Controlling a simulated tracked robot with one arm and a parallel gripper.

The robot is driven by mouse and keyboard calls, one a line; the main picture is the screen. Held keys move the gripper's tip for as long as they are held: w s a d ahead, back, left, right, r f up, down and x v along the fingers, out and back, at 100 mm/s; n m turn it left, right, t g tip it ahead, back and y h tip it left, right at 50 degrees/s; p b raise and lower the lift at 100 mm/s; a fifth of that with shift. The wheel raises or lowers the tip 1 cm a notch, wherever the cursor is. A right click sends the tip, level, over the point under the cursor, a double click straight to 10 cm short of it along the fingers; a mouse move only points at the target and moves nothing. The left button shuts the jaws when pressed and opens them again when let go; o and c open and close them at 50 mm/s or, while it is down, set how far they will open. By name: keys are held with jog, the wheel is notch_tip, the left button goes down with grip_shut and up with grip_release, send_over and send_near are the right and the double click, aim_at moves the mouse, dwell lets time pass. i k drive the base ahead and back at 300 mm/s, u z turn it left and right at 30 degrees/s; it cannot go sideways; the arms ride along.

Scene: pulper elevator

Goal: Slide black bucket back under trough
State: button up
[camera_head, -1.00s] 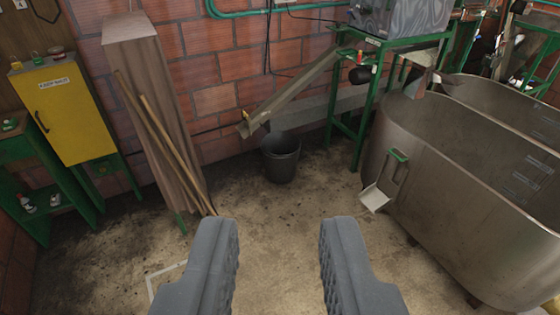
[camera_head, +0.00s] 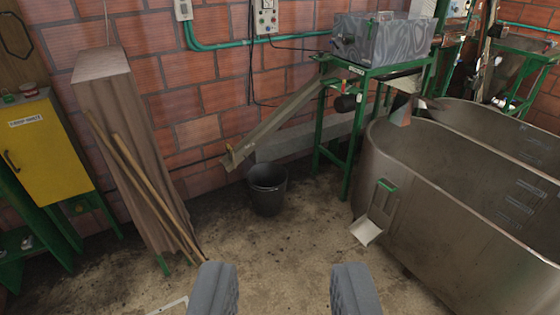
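The black bucket (camera_head: 267,190) stands upright on the floor near the brick wall, in the middle of the view. The trough (camera_head: 285,117) is a sloping metal chute that runs down to the left from a green-framed machine. Its lower end hangs above and a little to the left of the bucket. My gripper (camera_head: 285,290) is at the bottom of the view, with its two grey fingers wide apart and nothing between them. It is well short of the bucket and apart from it.
A large metal tank (camera_head: 455,215) fills the right side, with a white scoop (camera_head: 367,231) at its near left edge. A tall wooden box (camera_head: 125,150) with leaning sticks and a yellow cabinet (camera_head: 45,150) stand at left. The floor between my gripper and the bucket is clear.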

aim_at(267, 180)
jog(key=z, duration=0.3)
jog(key=i, duration=3.2)
jog(key=u, duration=0.5)
jog(key=i, duration=0.75)
jog(key=u, duration=0.25)
